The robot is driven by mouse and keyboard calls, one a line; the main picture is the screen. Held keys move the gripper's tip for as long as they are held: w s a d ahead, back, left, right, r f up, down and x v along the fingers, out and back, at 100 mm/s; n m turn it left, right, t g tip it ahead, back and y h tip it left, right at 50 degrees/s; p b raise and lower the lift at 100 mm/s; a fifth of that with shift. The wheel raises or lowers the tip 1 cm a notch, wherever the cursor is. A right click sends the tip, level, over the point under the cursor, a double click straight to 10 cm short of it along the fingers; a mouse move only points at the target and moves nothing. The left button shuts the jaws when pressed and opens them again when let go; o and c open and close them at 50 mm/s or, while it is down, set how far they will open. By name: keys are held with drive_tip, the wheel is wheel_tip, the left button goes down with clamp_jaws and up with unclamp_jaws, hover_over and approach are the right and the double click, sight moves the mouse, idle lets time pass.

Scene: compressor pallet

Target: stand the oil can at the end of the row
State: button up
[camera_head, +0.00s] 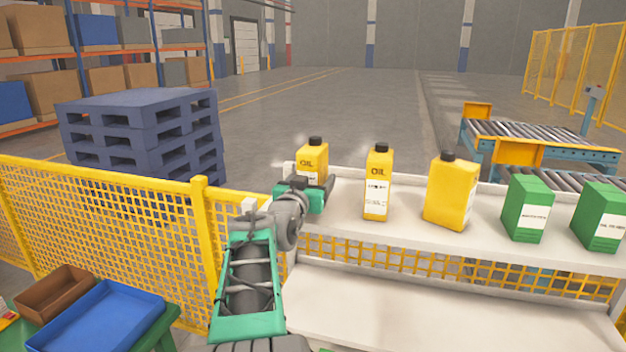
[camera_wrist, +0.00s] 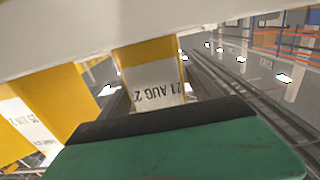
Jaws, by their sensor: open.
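Three yellow oil cans with black caps stand upright on the white shelf (camera_head: 420,238). The leftmost can (camera_head: 313,153) is at the shelf's left end; a middle can (camera_head: 378,170) and a larger, turned can (camera_head: 451,190) stand to its right. My gripper (camera_head: 310,190) is open at the leftmost can and hides its lower part. The wrist view appears upside down; a can with a date label (camera_wrist: 150,62) shows just beyond the green gripper body, with another yellow can (camera_wrist: 55,95) at left. I cannot tell whether the jaws touch the can.
Two green boxes (camera_head: 528,210) (camera_head: 604,216) stand at the shelf's right. A yellow mesh fence (camera_head: 120,215) is at left. Blue pallets (camera_head: 140,130) and roller conveyors (camera_head: 535,135) stand behind. A blue tray (camera_head: 95,318) and brown tray (camera_head: 55,292) are at lower left.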

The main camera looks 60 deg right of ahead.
drive_tip(key=s+a+b, duration=0.2)
drive_tip(key=a+b, duration=0.6)
drive_tip(key=a, duration=0.3)
drive_tip(key=shift+a, duration=0.4)
